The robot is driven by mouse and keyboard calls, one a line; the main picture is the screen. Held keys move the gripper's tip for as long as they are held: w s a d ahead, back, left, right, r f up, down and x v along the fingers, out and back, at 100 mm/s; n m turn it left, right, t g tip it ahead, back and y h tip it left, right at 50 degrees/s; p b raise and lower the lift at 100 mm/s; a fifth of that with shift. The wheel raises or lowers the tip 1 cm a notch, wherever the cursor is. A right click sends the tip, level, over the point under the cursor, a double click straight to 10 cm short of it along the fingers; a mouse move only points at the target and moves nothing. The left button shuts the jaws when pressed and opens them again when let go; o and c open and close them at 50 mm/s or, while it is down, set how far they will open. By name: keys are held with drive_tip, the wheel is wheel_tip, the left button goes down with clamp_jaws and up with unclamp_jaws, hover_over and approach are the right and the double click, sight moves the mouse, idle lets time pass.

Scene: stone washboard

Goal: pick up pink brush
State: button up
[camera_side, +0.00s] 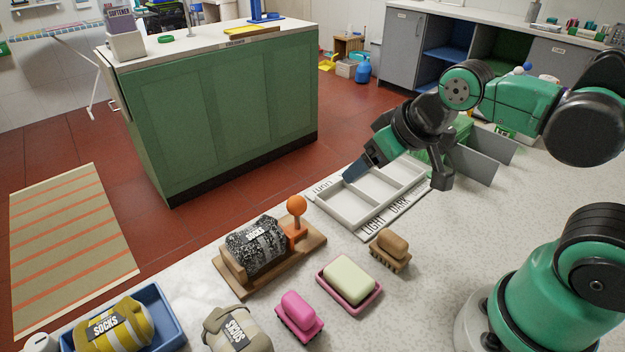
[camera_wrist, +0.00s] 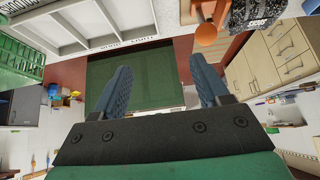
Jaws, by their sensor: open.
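The pink brush (camera_side: 299,315) stands on the stone counter near the bottom middle of the side view, with a darker magenta base. It does not show in the wrist view. My gripper (camera_side: 352,174) is up and away from it, over the far edge of the white sorting tray. In the wrist view my gripper (camera_wrist: 160,82) has its two blue fingers spread apart with nothing between them.
Near the brush are a cream soap in a pink dish (camera_side: 348,284), a brown brush (camera_side: 390,249) and a beige sock roll (camera_side: 236,329). A wooden stand (camera_side: 234,289) holds dark socks; a blue tray (camera_side: 163,306) holds yellow socks. The sorting tray (camera_side: 345,211) lies behind.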

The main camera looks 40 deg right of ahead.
drive_tip(key=a+f+g+y, duration=0.1)
drive_tip(key=a+f+g, duration=0.15)
drive_tip(key=a, duration=0.65)
drive_tip(key=g+h, duration=0.1)
drive_tip(key=g, duration=0.3)
hover_over(298, 304)
wheel_tip(298, 304, down, 3)
drive_tip(key=shift+f, duration=2.85)
clamp_jaws()
